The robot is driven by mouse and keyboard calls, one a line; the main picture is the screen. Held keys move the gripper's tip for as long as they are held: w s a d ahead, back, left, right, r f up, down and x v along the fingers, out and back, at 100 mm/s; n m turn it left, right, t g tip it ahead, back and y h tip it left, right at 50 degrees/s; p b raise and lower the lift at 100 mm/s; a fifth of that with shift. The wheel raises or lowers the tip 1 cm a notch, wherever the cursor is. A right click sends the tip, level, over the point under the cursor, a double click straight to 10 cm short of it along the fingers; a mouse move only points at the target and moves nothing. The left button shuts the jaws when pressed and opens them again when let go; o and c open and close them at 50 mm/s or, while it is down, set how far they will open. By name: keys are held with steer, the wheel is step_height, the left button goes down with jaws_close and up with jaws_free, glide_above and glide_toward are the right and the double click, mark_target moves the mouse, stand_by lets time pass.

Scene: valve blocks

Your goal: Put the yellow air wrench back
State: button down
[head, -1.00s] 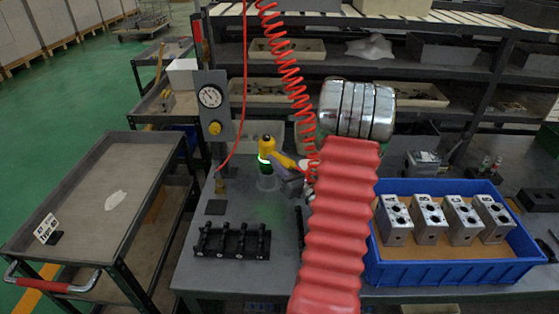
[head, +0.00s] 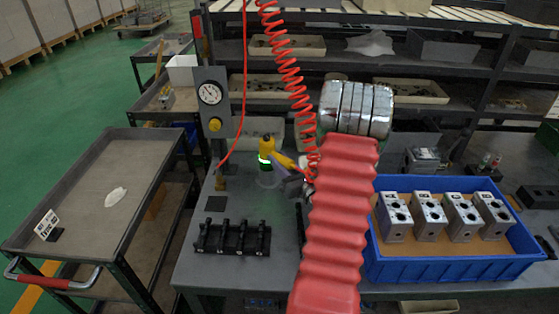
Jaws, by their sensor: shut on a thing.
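The yellow air wrench (head: 268,148) is above the grey workbench, left of my red-sleeved arm. It has a bright green band, and its yellow handle runs right toward my gripper. My gripper (head: 292,179) is shut on the wrench; its fingers are small and partly hidden by my arm. A red coiled hose (head: 290,75) hangs from above down to the wrench's handle end.
A gauge post (head: 211,95) stands behind left of the wrench. A black rack (head: 232,238) lies in front on the bench (head: 200,274). A blue crate (head: 455,269) with several metal valve blocks is at right. A grey cart (head: 80,200) stands left.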

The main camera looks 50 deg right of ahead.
stand_by(0.3)
steer(key=c, duration=1.3)
jaws_free()
steer(key=shift+f, duration=0.15)
steer(key=shift+c, duration=0.2)
steer(key=shift+f, duration=0.15)
steer(key=v, duration=0.7)
steer(key=shift+s, duration=0.2)
